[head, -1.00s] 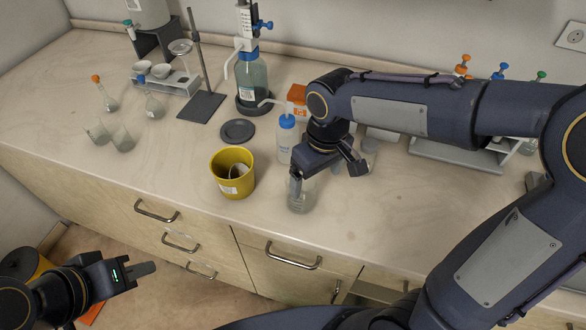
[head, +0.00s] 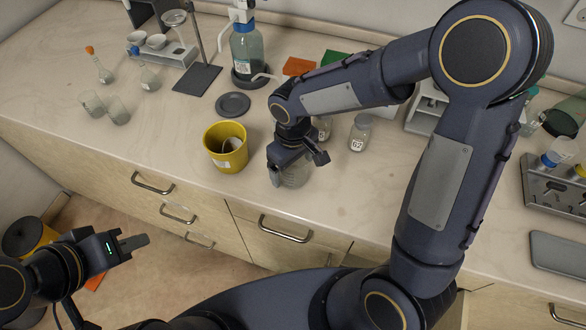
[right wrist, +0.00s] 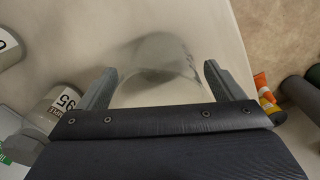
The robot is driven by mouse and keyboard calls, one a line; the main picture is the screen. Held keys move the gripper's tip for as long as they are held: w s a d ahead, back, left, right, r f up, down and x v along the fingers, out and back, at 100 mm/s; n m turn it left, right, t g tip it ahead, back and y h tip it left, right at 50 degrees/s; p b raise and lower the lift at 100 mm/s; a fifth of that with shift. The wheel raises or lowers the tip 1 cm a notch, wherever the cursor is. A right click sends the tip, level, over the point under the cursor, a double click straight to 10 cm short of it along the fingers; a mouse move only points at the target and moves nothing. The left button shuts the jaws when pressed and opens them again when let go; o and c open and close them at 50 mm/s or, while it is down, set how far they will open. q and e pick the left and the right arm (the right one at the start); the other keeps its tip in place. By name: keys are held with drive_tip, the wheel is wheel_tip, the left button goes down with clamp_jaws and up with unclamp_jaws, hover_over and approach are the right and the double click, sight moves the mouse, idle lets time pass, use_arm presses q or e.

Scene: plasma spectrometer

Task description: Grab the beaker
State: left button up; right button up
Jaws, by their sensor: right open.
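A clear glass beaker (head: 296,176) stands on the bench near its front edge, partly hidden under my right gripper (head: 297,166). In the right wrist view the faint glass (right wrist: 155,58) shows ahead of and between the two spread fingers of my right gripper (right wrist: 160,85). The right gripper is open, and I cannot tell whether a finger touches the glass. My left gripper (head: 132,242) is low at the left, in front of the drawers and away from the bench top; its jaw opening is not clear.
A yellow bucket (head: 225,147) stands just left of the beaker. Labelled bottles (head: 360,133) stand behind and right of it. Two more glass beakers (head: 118,110) stand far left. A dark stand base (head: 197,80) is further back. The bench front right of the beaker is clear.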

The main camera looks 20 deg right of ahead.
drive_tip(key=shift+c, duration=0.5)
drive_tip(key=c, duration=1)
drive_tip(key=shift+r, duration=0.15)
